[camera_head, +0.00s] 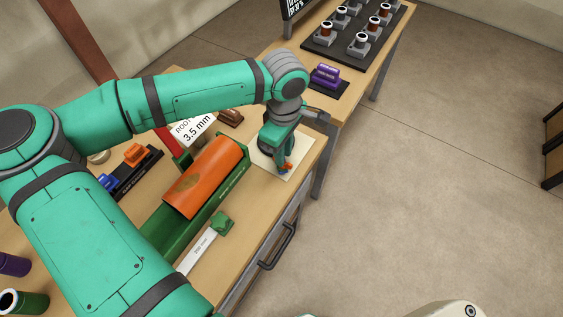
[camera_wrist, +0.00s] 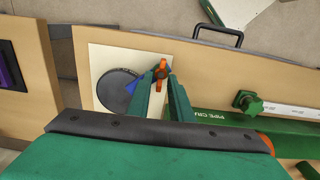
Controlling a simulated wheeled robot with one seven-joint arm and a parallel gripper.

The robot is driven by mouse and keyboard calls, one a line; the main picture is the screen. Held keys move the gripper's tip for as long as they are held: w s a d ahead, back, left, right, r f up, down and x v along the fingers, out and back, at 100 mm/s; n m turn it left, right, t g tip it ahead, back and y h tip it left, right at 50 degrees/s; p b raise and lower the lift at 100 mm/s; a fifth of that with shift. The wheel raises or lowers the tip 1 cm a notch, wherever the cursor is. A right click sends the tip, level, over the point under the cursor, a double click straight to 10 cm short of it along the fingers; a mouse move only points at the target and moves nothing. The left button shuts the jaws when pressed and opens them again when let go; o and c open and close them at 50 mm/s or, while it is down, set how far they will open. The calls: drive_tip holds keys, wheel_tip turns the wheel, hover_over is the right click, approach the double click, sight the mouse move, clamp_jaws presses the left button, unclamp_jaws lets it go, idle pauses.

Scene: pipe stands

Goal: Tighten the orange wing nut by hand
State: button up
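The orange wing nut (camera_wrist: 161,71) shows at the tips of my gripper in the wrist view. In the head view the small orange nut (camera_head: 288,167) is partly hidden by the fingers. My gripper (camera_wrist: 161,80) points down at it, with its two green fingers apart and one on each side of the nut. I cannot tell whether either finger touches it. The gripper (camera_head: 284,157) hides much of this in the head view.
A green pipe cradle (camera_head: 175,228) bears an orange pipe (camera_head: 204,177) close to my gripper. A ruler with a green knob (camera_head: 222,222) lies in front. A purple block (camera_head: 325,75) and a rack (camera_head: 337,52) of pipe stands are on the far table.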

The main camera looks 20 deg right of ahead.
drive_tip(key=shift+r, duration=2.6)
drive_tip(key=shift+r, duration=0.1)
wheel_tip(320, 180, up, 11)
